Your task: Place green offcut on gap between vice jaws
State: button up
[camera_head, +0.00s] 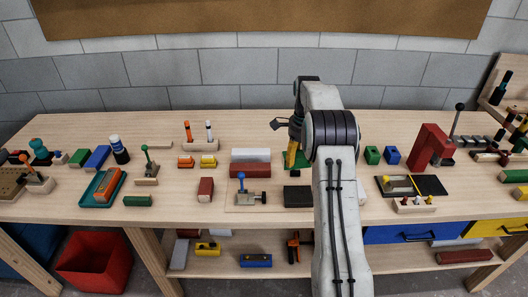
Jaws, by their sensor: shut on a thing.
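My gripper (293,146) is over the middle of the bench, largely hidden behind my own arm. It is shut on the green offcut (301,160), which shows only in part beside a yellow piece. Whether the offcut touches the bench cannot be told. To the left of the gripper, a white block (250,155) and a red block (250,170) lie one behind the other. They may be the vice jaws, but a gap between them cannot be made out.
A black block (298,196) lies in front of the gripper. A red-brown block (205,190) is to the left. Bare bench (225,130) shows at the back.

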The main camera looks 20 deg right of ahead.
aim_at(144, 191)
jog(key=i+l, duration=0.3)
jog(key=i, duration=0.15)
jog(key=i+l, duration=0.25)
jog(key=i, duration=0.2)
